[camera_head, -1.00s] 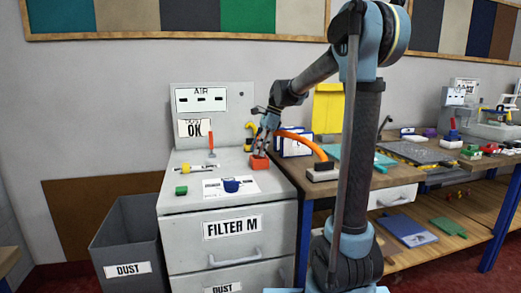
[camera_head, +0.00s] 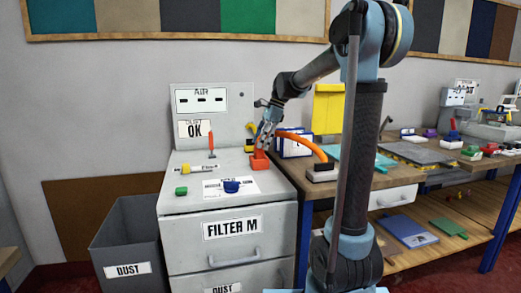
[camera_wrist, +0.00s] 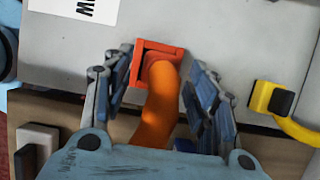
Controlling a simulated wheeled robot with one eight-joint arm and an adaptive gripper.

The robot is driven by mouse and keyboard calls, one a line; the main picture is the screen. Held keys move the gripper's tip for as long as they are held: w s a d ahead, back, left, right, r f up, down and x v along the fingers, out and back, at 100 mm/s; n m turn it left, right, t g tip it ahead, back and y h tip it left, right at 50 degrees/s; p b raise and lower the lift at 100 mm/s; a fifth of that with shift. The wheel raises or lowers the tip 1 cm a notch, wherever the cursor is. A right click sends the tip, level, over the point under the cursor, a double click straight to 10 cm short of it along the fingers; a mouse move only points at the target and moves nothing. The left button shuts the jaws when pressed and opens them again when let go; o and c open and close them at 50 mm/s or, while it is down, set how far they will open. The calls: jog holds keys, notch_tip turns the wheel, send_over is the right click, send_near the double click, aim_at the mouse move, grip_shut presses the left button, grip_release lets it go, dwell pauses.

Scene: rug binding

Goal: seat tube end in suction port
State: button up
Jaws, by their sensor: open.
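The orange tube (camera_head: 308,143) arches from a block on the bench to the filter cabinet. In the wrist view, the tube (camera_wrist: 156,108) reaches into the square orange-red suction port (camera_wrist: 138,62); its very end is hidden inside the rim, so depth cannot be told. The port (camera_head: 260,164) stands near the right edge of the cabinet top. My gripper (camera_head: 265,145) is just above the port. In the wrist view, my gripper (camera_wrist: 160,85) is open, with one finger on each side of the tube and visible gaps between them.
An upright panel (camera_head: 213,105) stands behind. A yellow piece (camera_wrist: 264,97) lies right of the port in the wrist view.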

jog(key=s+v, duration=0.1)
jog(key=v, duration=0.7)
jog(key=shift+w+d+r, duration=0.15)
jog(key=shift+w+r, duration=0.25)
jog(key=shift+w, duration=0.15)
